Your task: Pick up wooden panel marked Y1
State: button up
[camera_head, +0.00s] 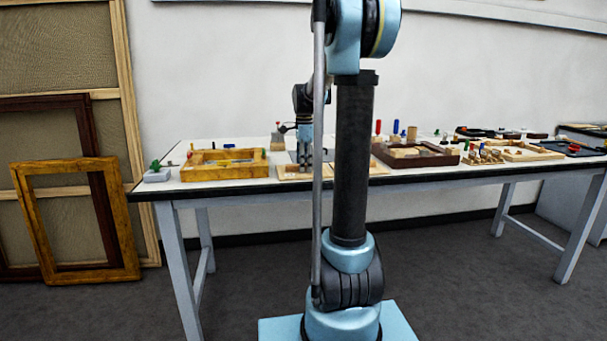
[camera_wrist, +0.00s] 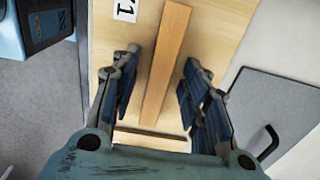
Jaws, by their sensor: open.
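In the wrist view, a light wooden panel (camera_wrist: 215,45) lies under my gripper (camera_wrist: 162,62). A white label (camera_wrist: 125,9) on it is cut by the top edge; a "1" shows and the other character is only partly seen. A darker wooden bar (camera_wrist: 166,60) runs along the panel's middle, between my open fingers, with one finger on each side. I cannot tell whether they touch it. In the head view, my gripper (camera_head: 304,158) points down over a light wood-framed piece (camera_head: 293,175) at the table's front edge, partly hidden by my arm.
On the white table (camera_head: 420,178), a yellow wooden frame tray (camera_head: 225,173) stands left and a dark brown tray (camera_head: 415,160) right. Several small tools and parts stand farther right. A grey board with a black handle (camera_wrist: 275,115) lies right of the panel in the wrist view.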

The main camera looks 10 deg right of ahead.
grip_shut()
dwell(0.3)
